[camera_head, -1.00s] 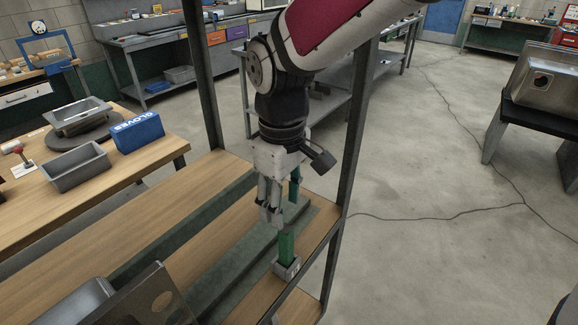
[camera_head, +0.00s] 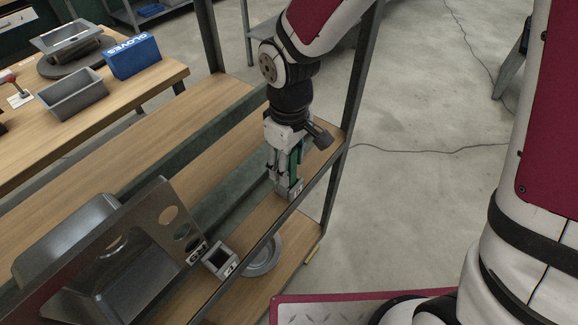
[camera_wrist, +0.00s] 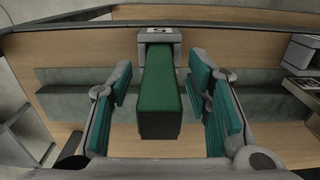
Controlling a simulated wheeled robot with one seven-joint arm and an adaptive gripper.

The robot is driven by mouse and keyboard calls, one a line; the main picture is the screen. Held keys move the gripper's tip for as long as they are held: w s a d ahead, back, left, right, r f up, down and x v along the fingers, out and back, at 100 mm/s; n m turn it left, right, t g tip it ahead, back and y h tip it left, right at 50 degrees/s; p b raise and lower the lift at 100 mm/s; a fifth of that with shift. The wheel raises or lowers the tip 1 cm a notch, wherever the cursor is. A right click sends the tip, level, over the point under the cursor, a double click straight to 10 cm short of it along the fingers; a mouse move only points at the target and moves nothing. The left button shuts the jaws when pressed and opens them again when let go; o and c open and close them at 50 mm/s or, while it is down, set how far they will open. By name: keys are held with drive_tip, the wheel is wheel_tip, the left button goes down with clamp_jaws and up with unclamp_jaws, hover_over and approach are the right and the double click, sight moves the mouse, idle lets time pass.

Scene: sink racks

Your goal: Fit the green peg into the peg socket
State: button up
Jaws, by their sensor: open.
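The green peg (camera_head: 296,158) stands upright in a small grey holder (camera_head: 291,191) near the right end of the wooden shelf. My gripper (camera_head: 284,182) points down around it, with its fingertips close above the holder. In the wrist view, the peg (camera_wrist: 160,88) lies between my gripper's spread fingers (camera_wrist: 160,75), with a visible gap on each side. The holder (camera_wrist: 168,37) with its dark-marked label shows at the top there. An empty square socket (camera_head: 219,260) with a label on its front stands on the shelf, nearer the camera and left of the peg.
A tilted metal sink (camera_head: 130,260) with round holes stands left of the empty socket. Dark rack posts (camera_head: 345,150) and a front rail bound the shelf. A blue gloves box (camera_head: 132,57) sits on the table behind.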

drive_tip(key=shift+f, duration=0.35)
drive_tip(key=shift+c, duration=0.6)
clamp_jaws()
